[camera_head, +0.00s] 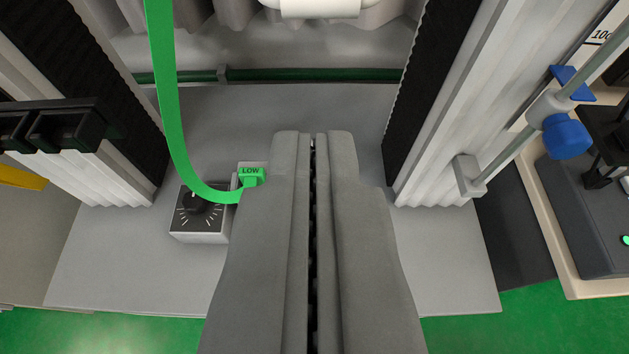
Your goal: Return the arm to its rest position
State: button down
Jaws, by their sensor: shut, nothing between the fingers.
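My gripper (314,145) points forward from the bottom centre of the view. Its two grey fingers lie side by side with only a thin dark gap, shut and empty. The fingertips appear over the grey base plate (300,105) of the tower, between its two uprights. The fingers cover part of the plate behind them. The rest of the arm is not in view.
A green strap (165,100) runs down to a green LOW tag (251,177), close left of my fingers. A dial box (200,215) sits beside it. Ribbed uprights (465,90) flank both sides. A rod with a blue knob (566,137) stands at right.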

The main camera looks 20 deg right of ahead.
jog(key=shift+s+a+f, duration=0.15)
jog(key=shift+s+f, duration=0.15)
jog(key=shift+s, duration=0.25)
jog(key=s+d+r+n+t+y, duration=0.1)
jog(key=s+d+t+y, duration=0.1)
jog(key=s, duration=0.7)
jog(key=s+d+r+n+t+y, duration=0.1)
jog(key=s+d, duration=0.3)
jog(key=s, duration=0.4)
jog(key=shift+s+d+n+t+y, duration=0.4)
jog(key=shift+n+t+y, duration=0.2)
jog(key=shift+n+t, duration=0.15)
